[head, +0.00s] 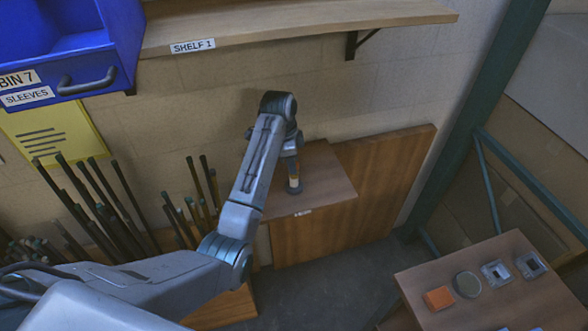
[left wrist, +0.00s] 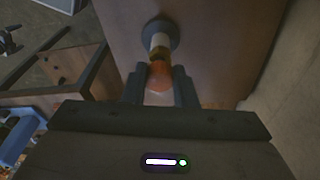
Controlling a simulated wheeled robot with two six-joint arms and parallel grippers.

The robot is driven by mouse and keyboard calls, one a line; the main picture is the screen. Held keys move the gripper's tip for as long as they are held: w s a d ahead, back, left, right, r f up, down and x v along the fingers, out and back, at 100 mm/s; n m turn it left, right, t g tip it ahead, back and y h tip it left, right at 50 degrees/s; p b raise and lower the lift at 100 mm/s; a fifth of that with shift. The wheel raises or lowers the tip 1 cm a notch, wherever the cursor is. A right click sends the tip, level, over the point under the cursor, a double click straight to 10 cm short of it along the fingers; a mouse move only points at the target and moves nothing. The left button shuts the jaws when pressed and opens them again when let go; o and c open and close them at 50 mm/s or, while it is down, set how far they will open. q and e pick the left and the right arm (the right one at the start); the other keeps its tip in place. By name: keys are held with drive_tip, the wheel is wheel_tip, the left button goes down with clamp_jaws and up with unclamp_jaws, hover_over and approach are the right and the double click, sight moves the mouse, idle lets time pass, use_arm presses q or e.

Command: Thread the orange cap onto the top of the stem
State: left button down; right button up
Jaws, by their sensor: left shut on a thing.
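My left gripper (head: 292,156) points down above the small wooden table. In the left wrist view, my left gripper (left wrist: 160,85) is shut on the orange cap (left wrist: 160,72), which looks blurred between the two fingers. The stem (left wrist: 160,42), pale with a brass-coloured section, stands on a round dark base (left wrist: 161,27) in line with the cap. The cap appears at the stem's top end; I cannot tell whether its thread is engaged. In the head view the stem (head: 293,173) shows below the gripper, and the cap is hidden. My right gripper is out of view.
A shelf (head: 300,20) and a blue bin (head: 75,50) hang above. Several dark rods (head: 100,205) stand at left. A side table (head: 480,245) at right holds an orange block (head: 438,298) and other parts.

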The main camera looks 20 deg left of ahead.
use_arm(q)
drive_tip(key=m, duration=0.2)
drive_tip(key=m+g, duration=0.1)
drive_tip(key=m, duration=0.1)
drive_tip(key=shift+s+f, duration=0.1)
drive_tip(key=shift+f, duration=0.3)
drive_tip(key=shift+m, duration=0.7)
drive_tip(key=shift+m+g, duration=0.3)
drive_tip(key=shift+m, duration=1.1)
drive_tip(key=c, duration=1.4)
unclamp_jaws()
drive_tip(key=shift+o, duration=0.6)
drive_tip(key=shift+w+r, duration=0.1)
drive_tip(key=shift+w, duration=0.2)
